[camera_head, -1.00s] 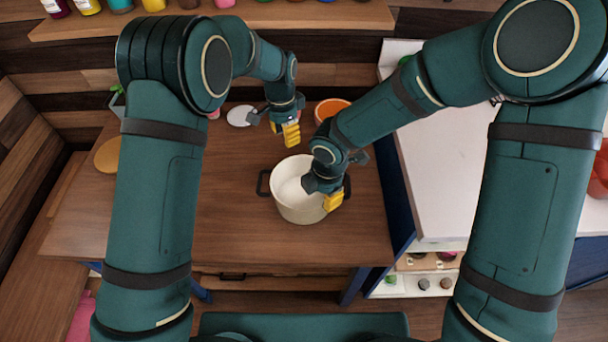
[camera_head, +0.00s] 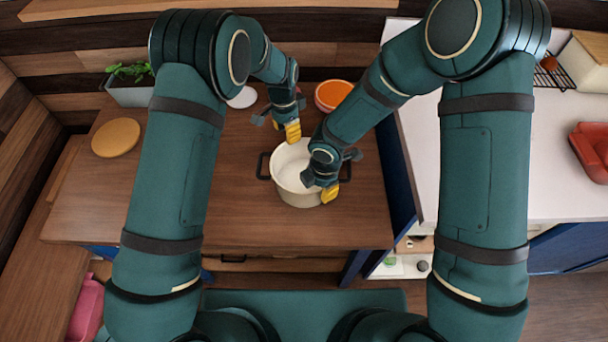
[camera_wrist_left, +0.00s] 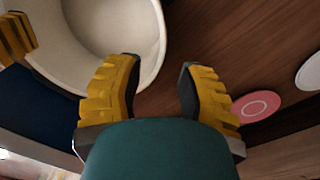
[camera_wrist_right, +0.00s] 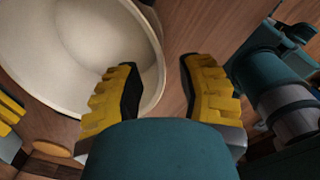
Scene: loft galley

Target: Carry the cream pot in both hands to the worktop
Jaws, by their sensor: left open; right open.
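The cream pot (camera_head: 297,175) stands upright and looks empty on the wooden table (camera_head: 290,228), with a dark handle on its left and another on its right. My left gripper (camera_head: 292,131) is open at the pot's back rim. In the left wrist view the pot (camera_wrist_left: 105,35) is at upper left, and nothing is between the fingers (camera_wrist_left: 159,70). My right gripper (camera_head: 328,192) is open by the pot's right front side and partly hides it. In the right wrist view the pot (camera_wrist_right: 90,50) is at upper left, and the fingers (camera_wrist_right: 160,68) are empty.
An orange bowl (camera_head: 333,95), white plate (camera_head: 243,97) and round yellow board (camera_head: 116,138) are on the table. A planter (camera_head: 130,95) stands at back left.

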